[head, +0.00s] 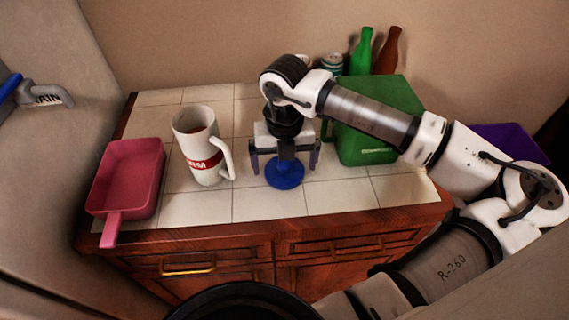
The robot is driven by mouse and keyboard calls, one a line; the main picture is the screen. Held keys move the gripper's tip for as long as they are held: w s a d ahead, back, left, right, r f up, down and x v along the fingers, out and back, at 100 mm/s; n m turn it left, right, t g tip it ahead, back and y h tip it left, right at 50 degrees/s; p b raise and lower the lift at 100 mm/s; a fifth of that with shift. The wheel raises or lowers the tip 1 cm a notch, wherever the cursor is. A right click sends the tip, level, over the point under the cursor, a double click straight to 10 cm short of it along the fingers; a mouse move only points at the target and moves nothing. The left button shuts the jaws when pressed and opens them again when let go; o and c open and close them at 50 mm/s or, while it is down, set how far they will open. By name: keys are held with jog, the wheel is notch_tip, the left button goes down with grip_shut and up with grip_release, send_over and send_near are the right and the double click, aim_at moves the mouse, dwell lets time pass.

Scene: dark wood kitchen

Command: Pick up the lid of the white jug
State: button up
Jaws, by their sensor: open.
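The white jug (203,158), with a red band and a handle on its right, stands upright on the tiled counter. Its top is open and shows something brown inside. A blue round piece that looks like a lid (285,179) lies on the tiles to the right of the jug. My gripper (285,164) points down over this blue piece, open, with one finger on either side of it. The palm hides the top middle of the blue piece. I cannot tell whether the fingers touch it.
A pink square pan (128,178) lies at the counter's left, its handle over the front edge. A green container (372,150) stands close on the right, partly behind my arm. A green bottle (361,52), a brown bottle (387,52) and a can (332,64) stand behind.

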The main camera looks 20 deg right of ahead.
jog(key=shift+f, duration=0.2)
jog(key=c, duration=0.9)
jog(key=shift+r, duration=0.1)
